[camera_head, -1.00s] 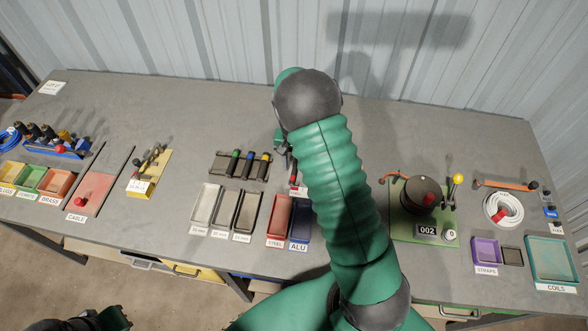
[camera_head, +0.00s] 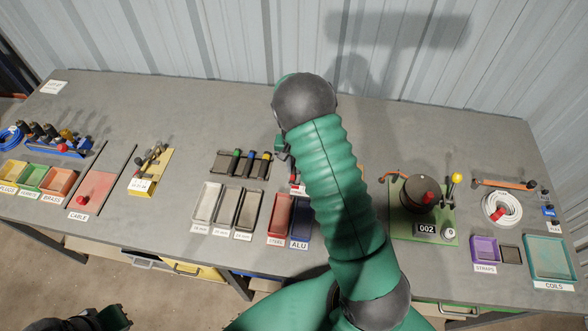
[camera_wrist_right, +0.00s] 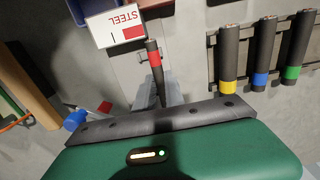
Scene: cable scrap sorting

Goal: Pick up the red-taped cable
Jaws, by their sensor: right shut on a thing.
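The red-taped cable (camera_wrist_right: 153,57) is a short black piece with a red band. It shows in the right wrist view, beside the white STEEL sign (camera_wrist_right: 113,25). My right gripper (camera_wrist_right: 158,92) is shut on this cable, its light grey fingers on either side of it below the red band. In the head view my right gripper (camera_head: 282,146) is mostly hidden behind my green right arm, beside the cable rack. A part of my left gripper (camera_head: 115,318) shows at the bottom left, away from the table; its jaws are unclear.
The rack (camera_head: 221,170) holds cables with green, blue and yellow tape, close to my right gripper. Grey bins, a red STEEL bin (camera_head: 279,219) and a blue ALU bin (camera_head: 300,229) stand in front. A green-based machine (camera_head: 424,230) stands to the right.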

